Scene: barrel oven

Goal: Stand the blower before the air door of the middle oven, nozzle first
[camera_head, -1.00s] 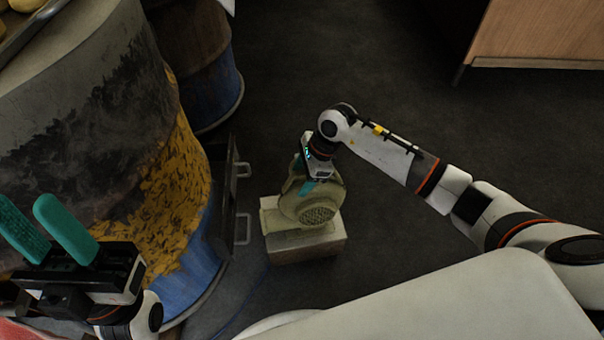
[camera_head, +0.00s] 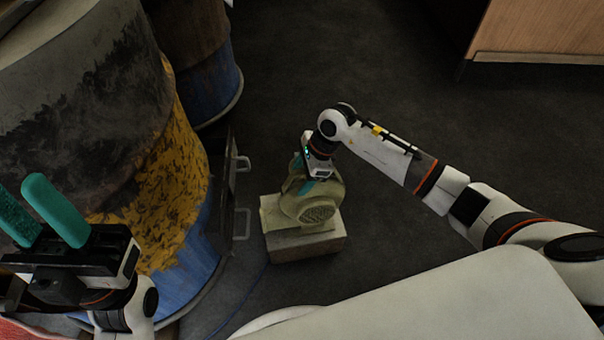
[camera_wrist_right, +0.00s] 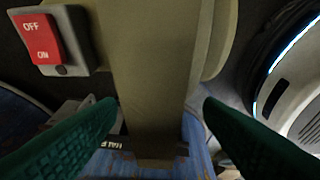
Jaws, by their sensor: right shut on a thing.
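The olive-green blower (camera_head: 325,190) sits on a pale block-like base (camera_head: 305,246) low by the floor, its round grille facing the lower right. I cannot make out its nozzle. My right gripper (camera_head: 310,186) is shut on the blower's top from above. In the right wrist view an olive strip of it (camera_wrist_right: 150,90) runs between the green fingers, beside a red OFF/ON switch (camera_wrist_right: 37,38). The large barrel oven (camera_head: 175,190), scorched with yellow and blue paint, stands left of it. Its dark door with handles (camera_head: 242,225) is close to the base. My left gripper (camera_head: 35,212) is open and empty.
Another rusty and blue barrel (camera_head: 195,60) stands behind at the upper left. A wooden cabinet (camera_head: 540,28) is at the upper right. The dark floor (camera_head: 330,60) between them is clear. A thin cable lies on the floor near the oven's foot.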

